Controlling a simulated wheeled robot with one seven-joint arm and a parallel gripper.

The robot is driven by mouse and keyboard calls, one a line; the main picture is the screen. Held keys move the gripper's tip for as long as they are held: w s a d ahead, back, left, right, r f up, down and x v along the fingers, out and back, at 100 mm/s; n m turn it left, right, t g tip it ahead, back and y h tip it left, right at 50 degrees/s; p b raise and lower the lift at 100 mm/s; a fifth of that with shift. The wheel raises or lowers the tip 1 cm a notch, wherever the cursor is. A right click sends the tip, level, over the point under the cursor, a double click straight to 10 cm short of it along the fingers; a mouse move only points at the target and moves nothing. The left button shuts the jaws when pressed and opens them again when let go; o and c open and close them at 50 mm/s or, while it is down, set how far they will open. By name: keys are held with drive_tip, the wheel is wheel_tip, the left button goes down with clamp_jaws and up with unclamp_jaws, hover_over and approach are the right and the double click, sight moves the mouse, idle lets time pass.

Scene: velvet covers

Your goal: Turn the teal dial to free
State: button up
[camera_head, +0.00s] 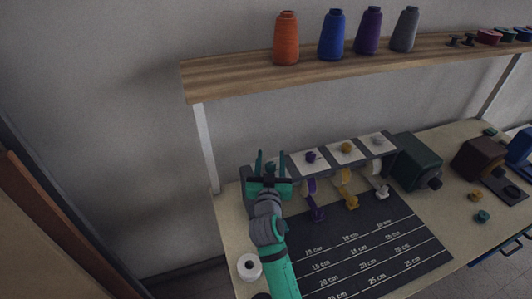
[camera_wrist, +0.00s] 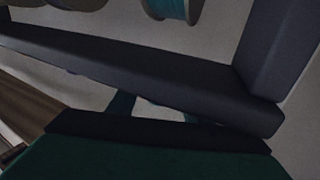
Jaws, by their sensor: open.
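My gripper (camera_head: 271,160) is open, its two teal fingers pointing up and away at the left end of a row of dial stations. In the head view the arm and gripper cover most of the leftmost station, so I cannot clearly make out the teal dial or its setting. The neighbouring stations carry a purple dial (camera_head: 311,156), a yellow dial (camera_head: 346,147) and a greyish dial (camera_head: 376,140) on white plates. In the wrist view a round teal part with pale rims (camera_wrist: 174,8) shows at the top edge; I cannot tell whether it is the dial.
A dark bar (camera_wrist: 150,75) crosses the wrist view close by. A wooden shelf (camera_head: 230,78) with thread cones hangs above. A dark measuring mat (camera_head: 375,245) covers the table front. A white roll (camera_head: 249,267) stands left of my arm, and a dark green box (camera_head: 418,160) stands right.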

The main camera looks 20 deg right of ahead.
drive_tip(key=shift+w+d, duration=0.25)
drive_tip(key=shift+w, duration=0.15)
drive_tip(key=shift+w, duration=0.1)
drive_tip(key=c, duration=1.1)
drive_tip(key=shift+o, duration=0.2)
drive_tip(key=shift+d, duration=0.1)
